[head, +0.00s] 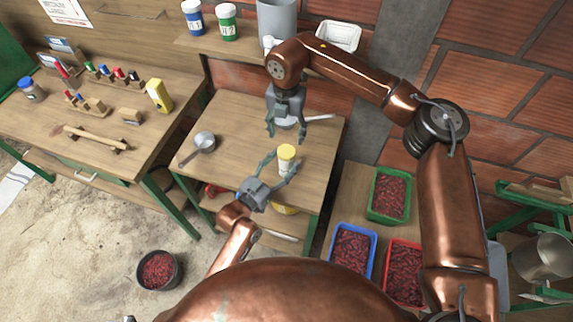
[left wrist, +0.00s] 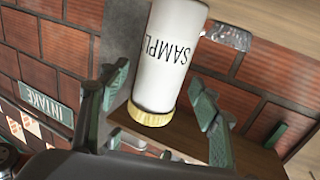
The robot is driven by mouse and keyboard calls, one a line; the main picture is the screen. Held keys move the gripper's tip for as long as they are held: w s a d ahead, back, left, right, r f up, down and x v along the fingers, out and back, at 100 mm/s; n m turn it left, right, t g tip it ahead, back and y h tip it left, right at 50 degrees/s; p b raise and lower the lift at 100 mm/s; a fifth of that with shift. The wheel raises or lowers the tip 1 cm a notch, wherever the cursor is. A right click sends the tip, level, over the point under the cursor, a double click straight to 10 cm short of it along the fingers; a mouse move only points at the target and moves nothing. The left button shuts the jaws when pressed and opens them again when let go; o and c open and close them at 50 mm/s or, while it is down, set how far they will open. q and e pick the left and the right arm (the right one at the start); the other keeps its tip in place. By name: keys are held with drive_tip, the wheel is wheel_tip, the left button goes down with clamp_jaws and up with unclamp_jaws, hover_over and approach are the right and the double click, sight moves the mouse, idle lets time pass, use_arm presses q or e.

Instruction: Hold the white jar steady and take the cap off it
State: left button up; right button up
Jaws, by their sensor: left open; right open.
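The white jar (head: 286,167) stands upright on the small wooden table, with its yellow cap (head: 286,152) on top. In the left wrist view the jar (left wrist: 168,50) shows "SAMPLE" lettering and appears upside down, its ribbed yellow cap (left wrist: 148,115) towards the lower edge. My left gripper (head: 284,163) is open, with one finger on each side of the jar; I cannot tell whether they touch it. Its fingers also flank the jar in the left wrist view (left wrist: 160,78). My right gripper (head: 286,132) is open and empty, pointing down behind the jar and above the table.
A small metal pot (head: 204,140) lies at the table's left. A white-handled utensil (head: 320,117) lies behind my right gripper, partly hidden. Green (head: 390,195), blue (head: 353,250) and red (head: 404,272) crates of red beans stand at right. A workbench (head: 85,150) is at left.

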use_arm(q)
drive_tip(key=shift+x, duration=0.9)
drive_tip(key=shift+c, duration=0.3)
clamp_jaws()
